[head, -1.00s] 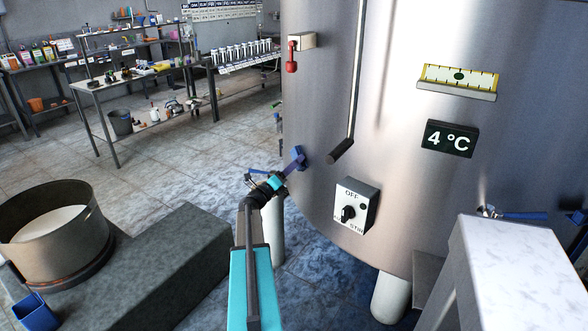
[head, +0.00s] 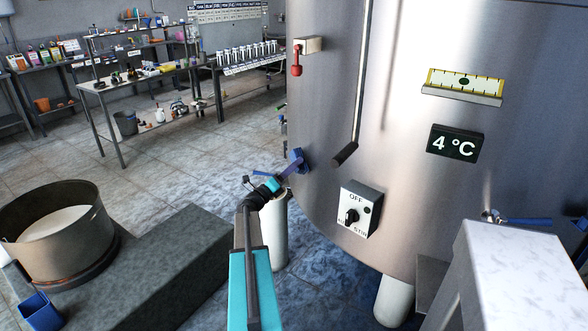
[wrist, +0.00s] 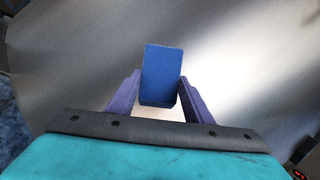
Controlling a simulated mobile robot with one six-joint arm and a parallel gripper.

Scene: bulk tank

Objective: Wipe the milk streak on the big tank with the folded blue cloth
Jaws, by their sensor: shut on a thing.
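The big tank (head: 330,120) is a large brushed-steel cylinder filling the right half of the head view. My gripper (head: 294,166) is at its lower left side, with purple fingers shut on the folded blue cloth (head: 299,156). In the wrist view the cloth (wrist: 161,75) is a blue block between the fingertips (wrist: 160,92), in front of the steel wall. I cannot tell whether it touches the wall. A pale patch (wrist: 157,114) shows between the fingers below the cloth; I cannot tell whether it is milk or glare.
A stirrer switch box (head: 360,209), a dark-tipped rod (head: 345,153), a red handle (head: 296,62) and a 4 °C display (head: 455,144) are on the tank. A round vat (head: 58,230) of white liquid is at left. A pale block (head: 520,240) stands at front right.

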